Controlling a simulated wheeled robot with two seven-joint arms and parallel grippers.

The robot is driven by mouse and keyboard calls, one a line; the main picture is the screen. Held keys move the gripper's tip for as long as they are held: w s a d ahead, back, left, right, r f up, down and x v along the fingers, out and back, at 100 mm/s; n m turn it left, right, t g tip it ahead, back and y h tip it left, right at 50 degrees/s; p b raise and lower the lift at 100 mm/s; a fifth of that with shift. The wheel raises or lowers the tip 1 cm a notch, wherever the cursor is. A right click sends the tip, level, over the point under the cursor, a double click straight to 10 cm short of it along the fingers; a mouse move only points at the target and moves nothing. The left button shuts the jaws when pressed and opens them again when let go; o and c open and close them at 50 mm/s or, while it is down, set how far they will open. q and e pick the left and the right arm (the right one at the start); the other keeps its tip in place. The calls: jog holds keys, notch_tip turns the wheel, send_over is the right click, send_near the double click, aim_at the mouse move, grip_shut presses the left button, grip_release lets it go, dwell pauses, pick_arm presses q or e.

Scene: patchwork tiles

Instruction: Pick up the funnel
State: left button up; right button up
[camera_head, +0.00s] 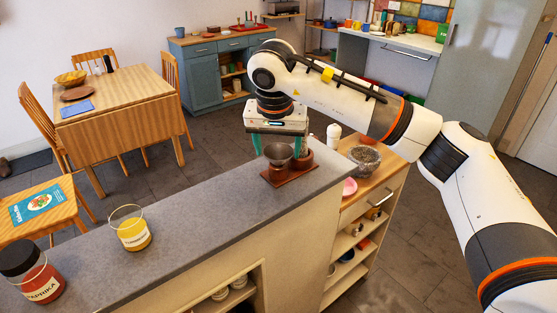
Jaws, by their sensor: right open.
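The funnel (278,153) appears to be the dark grey, wide-mouthed piece on a reddish-brown board (283,180) at the far end of the grey counter. My right gripper (277,146) points down just over it, open, with one teal finger to the left of the funnel's rim and the other to the right. I cannot tell whether the fingers touch the rim. The funnel's lower part is hard to make out. My left gripper is not in view.
A brown pot (303,160) stands close to the right of the funnel. A white shaker (333,136) and a glass bowl (364,157) are further right. A yellow-filled glass (132,231) and a paprika jar (40,279) stand on the near counter. The counter's middle is clear.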

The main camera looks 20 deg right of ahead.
jog(key=p+x, duration=0.1)
jog(key=x, duration=0.4)
jog(key=shift+f, duration=0.1)
jog(key=c, duration=0.6)
